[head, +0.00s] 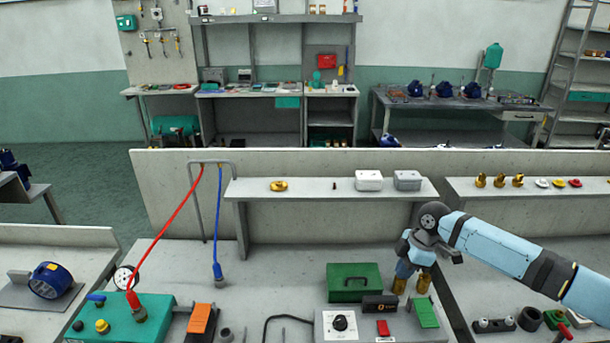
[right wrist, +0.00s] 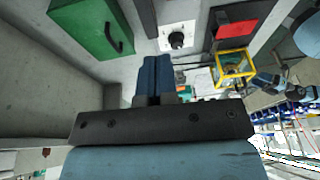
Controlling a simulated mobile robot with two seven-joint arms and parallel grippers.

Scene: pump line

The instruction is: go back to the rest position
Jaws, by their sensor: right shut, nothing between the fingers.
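My right arm, light blue with a dark wrist joint, comes in from the right in the head view. Its right gripper (head: 405,269) points down above the bench, at the right of the green box. In the right wrist view the two blue fingers of the gripper (right wrist: 154,62) lie side by side, shut with nothing between them. Two brass parts (head: 423,282) stand right by the fingertips in the head view; I cannot tell whether the fingers touch them. My left gripper is not in view.
A green box (head: 353,292) with a handle and a grey control unit (head: 326,323) stand beside the gripper. A shelf (head: 310,189) with white and grey boxes runs behind. Red (head: 172,226) and blue hoses hang at the left. The bench between hoses and green box is mostly clear.

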